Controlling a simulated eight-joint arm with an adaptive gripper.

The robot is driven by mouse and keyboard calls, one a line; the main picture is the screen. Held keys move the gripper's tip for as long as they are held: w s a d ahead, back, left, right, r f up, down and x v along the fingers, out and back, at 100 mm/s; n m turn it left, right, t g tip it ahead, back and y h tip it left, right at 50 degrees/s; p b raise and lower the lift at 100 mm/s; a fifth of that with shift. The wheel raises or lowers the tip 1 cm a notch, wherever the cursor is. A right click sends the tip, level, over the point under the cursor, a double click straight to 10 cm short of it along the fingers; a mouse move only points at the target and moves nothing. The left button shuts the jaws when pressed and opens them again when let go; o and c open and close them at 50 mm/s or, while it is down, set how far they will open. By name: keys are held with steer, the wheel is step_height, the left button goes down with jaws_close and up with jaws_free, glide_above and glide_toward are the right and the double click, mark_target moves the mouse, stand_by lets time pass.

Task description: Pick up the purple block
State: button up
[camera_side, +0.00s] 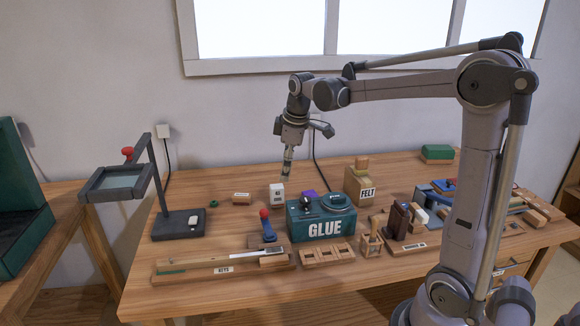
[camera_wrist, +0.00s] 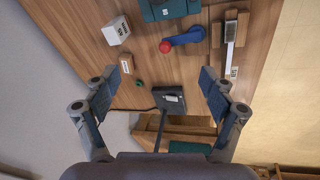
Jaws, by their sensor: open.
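The purple block (camera_side: 309,194) sits on the workbench behind the green glue box, which hides its lower front. Only its purple top and a little of its side show in the side view. I cannot see it in the wrist view. My gripper (camera_side: 287,177) hangs above the bench, up and to the left of the block, pointing down. In the wrist view my gripper (camera_wrist: 159,78) has its two fingers wide apart with nothing between them.
The glue box (camera_side: 321,224) stands in front of the block. A white box (camera_side: 277,193) stands left of it, and a felt box (camera_side: 359,186) right. A magnifier lamp (camera_side: 180,222) rises at the left. The bench (camera_side: 225,172) is clear at the back left.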

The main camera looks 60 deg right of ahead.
steer(key=w+d+f+n+g, duration=0.1)
steer(key=w+d+f, duration=0.1)
steer(key=d, duration=0.4)
steer(key=w+d+f+n+g, duration=0.1)
steer(key=w+d+f+n, duration=0.15)
steer(key=d, duration=0.25)
steer(key=n+g+y, duration=0.1)
glide_toward(311, 194)
steer(key=shift+f, duration=4.65)
steer(key=c, duration=1.3)
